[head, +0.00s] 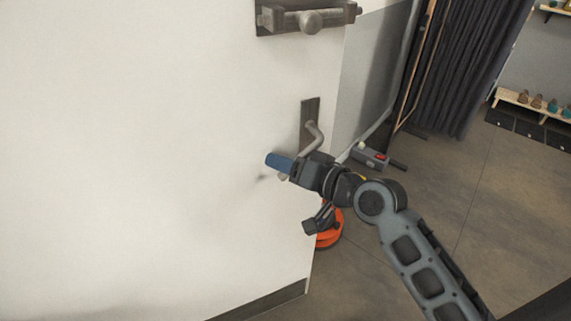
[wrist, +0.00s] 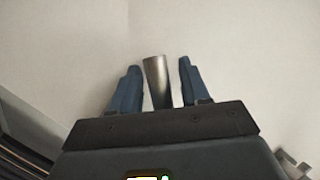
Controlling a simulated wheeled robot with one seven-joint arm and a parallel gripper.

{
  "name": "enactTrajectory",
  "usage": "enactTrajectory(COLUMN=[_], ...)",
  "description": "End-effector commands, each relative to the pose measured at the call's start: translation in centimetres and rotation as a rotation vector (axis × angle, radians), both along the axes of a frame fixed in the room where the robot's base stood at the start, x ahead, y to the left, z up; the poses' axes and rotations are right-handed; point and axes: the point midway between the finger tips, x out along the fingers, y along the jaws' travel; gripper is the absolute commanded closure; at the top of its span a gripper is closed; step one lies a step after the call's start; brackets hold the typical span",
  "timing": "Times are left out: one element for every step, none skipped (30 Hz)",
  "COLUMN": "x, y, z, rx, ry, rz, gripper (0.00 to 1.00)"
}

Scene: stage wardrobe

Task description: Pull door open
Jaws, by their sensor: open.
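A white door (head: 150,150) fills the left and middle of the head view, and its pale face also fills the back of the wrist view (wrist: 225,40). Its grey metal handle (head: 314,135) curves out from a dark plate near the door's right edge. In the wrist view a grey metal bar, part of the handle (wrist: 157,82), stands between the two blue fingers. My gripper (head: 279,163) is at the handle's lower part in the head view. It is open, with a gap on the right side of the bar; the wrist covers part of the handle.
A dark bar fitting with a round knob (head: 310,20) sits higher on the door. An orange round object (head: 330,236) and a grey case (head: 370,157) are on the floor by the door edge. A dark curtain (head: 470,60) and shoe shelf (head: 530,104) stand behind. The floor at right is clear.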

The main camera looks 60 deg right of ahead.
Motion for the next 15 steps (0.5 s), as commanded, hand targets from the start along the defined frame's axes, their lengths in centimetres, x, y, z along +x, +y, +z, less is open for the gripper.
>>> enactTrajectory(x=[0.0, 0.0, 0.0, -0.1, -0.2, -0.5, -0.8, -1.2, -1.7, -2.1, -2.6, -3.3, -3.8, -4.2, -4.8], y=[0.0, 0.0, 0.0, 0.1, 0.1, 0.1, 0.2, 0.2, 0.3, 0.4, 0.5, 0.6, 0.6, 0.7, 0.8], z=[0.0, 0.0, 0.0, 0.0, 0.0, 0.0, 0.1, 0.1, 0.2, 0.3, 0.4, 0.5, 0.6, 0.7, 0.8], rx=[0.000, 0.000, -0.001, -0.001, -0.001, -0.001, 0.000, -0.001, -0.001, -0.001, -0.001, 0.000, 0.000, -0.002, -0.001], ry=[-0.001, -0.001, -0.001, -0.001, -0.001, 0.000, 0.001, 0.001, 0.001, 0.002, 0.002, 0.002, 0.003, 0.002, 0.003], rz=[0.001, 0.001, 0.001, 0.001, 0.001, 0.002, 0.001, 0.001, 0.001, 0.001, 0.001, 0.001, 0.000, 0.000, 0.000], gripper=[0.54, 0.54, 0.54, 0.54, 0.54, 0.54, 0.54, 0.54, 0.54, 0.54, 0.54, 0.54, 0.54, 0.54, 0.54])
